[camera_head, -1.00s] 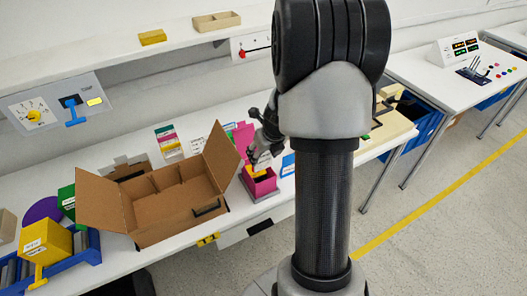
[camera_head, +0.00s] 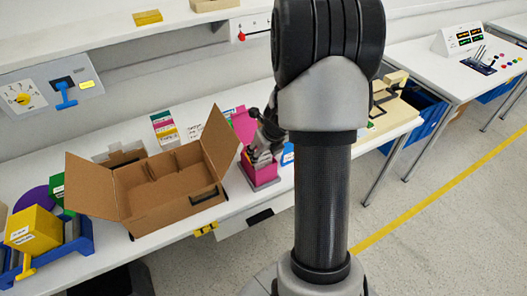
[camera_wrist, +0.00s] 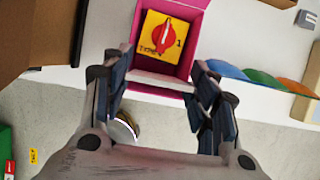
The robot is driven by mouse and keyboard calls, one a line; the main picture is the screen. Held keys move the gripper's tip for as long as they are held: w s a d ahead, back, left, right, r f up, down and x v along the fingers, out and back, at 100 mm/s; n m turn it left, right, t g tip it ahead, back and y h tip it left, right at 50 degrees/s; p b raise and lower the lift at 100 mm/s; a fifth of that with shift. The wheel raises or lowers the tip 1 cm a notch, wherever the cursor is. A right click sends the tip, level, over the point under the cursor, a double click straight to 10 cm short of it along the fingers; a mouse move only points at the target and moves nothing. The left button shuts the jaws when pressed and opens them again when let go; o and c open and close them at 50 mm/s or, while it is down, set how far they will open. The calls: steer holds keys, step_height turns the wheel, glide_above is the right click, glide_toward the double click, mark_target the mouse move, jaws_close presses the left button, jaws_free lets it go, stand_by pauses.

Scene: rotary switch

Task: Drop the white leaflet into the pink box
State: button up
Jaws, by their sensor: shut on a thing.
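The pink box (camera_head: 262,174) stands on the table right of a cardboard carton. In the wrist view the open pink box (camera_wrist: 186,92) lies beyond my fingertips, with a yellow panel (camera_wrist: 150,54) and red pointer inside. My gripper (camera_head: 262,150) is over the box, fingers toward it.
The open cardboard carton (camera_head: 165,190) stands close left of the pink box, one flap raised toward my gripper. A pink panel (camera_head: 244,124) stands behind the box. Blue, green and orange curved shapes (camera_wrist: 262,82) lie right of it. The table's front edge is near.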

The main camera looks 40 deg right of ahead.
steer(key=o, duration=0.8)
steer(key=shift+c, duration=0.2)
steer(key=shift+r, duration=0.1)
step_height(320, 180, up, 8)
steer(key=p, duration=0.8)
steer(key=shift+p, duration=0.4)
stand_by(0.3)
